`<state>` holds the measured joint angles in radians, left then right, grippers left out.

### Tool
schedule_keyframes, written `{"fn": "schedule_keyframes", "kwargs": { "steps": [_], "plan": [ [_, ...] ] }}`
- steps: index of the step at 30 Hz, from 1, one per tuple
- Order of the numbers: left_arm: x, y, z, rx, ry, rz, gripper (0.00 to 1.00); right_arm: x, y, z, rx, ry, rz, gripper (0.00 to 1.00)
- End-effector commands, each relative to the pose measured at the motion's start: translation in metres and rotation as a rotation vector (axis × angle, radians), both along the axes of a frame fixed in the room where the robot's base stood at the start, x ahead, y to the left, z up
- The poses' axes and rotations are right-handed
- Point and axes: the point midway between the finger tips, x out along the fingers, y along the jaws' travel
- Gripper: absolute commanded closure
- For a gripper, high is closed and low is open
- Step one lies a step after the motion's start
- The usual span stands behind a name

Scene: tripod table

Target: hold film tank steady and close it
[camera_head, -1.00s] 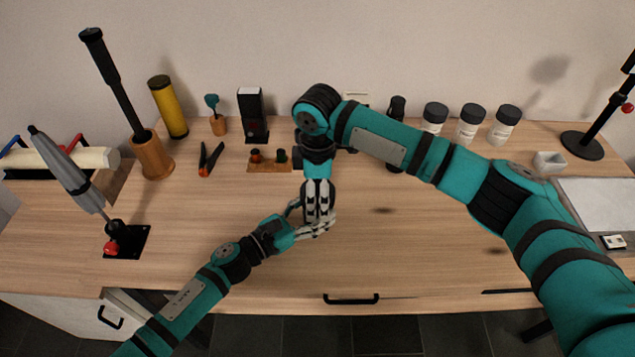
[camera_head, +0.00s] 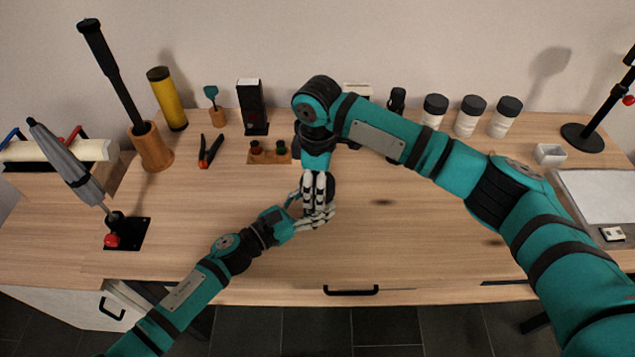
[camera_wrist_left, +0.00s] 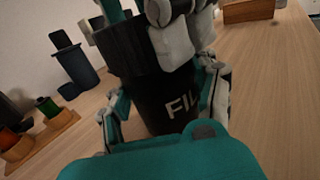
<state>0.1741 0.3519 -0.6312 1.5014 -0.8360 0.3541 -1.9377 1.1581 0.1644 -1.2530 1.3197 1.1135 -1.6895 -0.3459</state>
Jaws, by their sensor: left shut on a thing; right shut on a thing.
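The film tank (camera_wrist_left: 165,102) is a black cylinder with white lettering, partly hidden by fingers. In the left wrist view its wider black top (camera_wrist_left: 122,48) sits on the body; whether it is fully seated I cannot tell. My left gripper (camera_head: 306,221) is shut on the tank's lower body from the left. My right gripper (camera_head: 318,192) comes down from above and is shut on the tank's top. In the head view the tank (camera_head: 330,188) stands on the table, mostly covered by both hands.
Behind the hands stand a wooden holder with small spools (camera_head: 268,158), a black box (camera_head: 252,108) and several white bottles with black lids (camera_head: 470,116). Orange-handled pliers (camera_head: 209,152) lie at left. The table front and middle right are clear.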

Motion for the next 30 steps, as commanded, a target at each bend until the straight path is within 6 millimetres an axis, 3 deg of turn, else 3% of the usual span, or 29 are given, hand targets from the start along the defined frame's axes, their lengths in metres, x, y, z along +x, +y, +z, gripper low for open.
{"fn": "schedule_keyframes", "kwargs": {
  "steps": [2, 3, 9, 20, 30],
  "plan": [
    [-0.001, 0.0, 0.0, 0.0, 0.0, -0.001, 1.0, 0.001, 0.0, 0.001, 0.001, -0.002, 0.001, 0.69],
    [-0.001, 0.0, 0.0, 0.0, 0.0, -0.001, 1.0, 0.001, 0.0, 0.001, 0.001, -0.002, 0.002, 0.26],
    [-0.001, 0.0, 0.0, -0.001, 0.001, -0.001, 1.0, 0.001, 0.0, 0.0, 0.001, -0.002, 0.003, 0.02],
    [0.0, 0.0, 0.0, -0.001, 0.001, -0.001, 1.0, 0.001, 0.0, 0.007, 0.001, -0.002, 0.004, 0.02],
    [0.0, 0.0, 0.0, 0.0, 0.001, -0.001, 1.0, 0.001, 0.001, 0.072, 0.002, -0.005, 0.004, 0.02]
  ]
}}
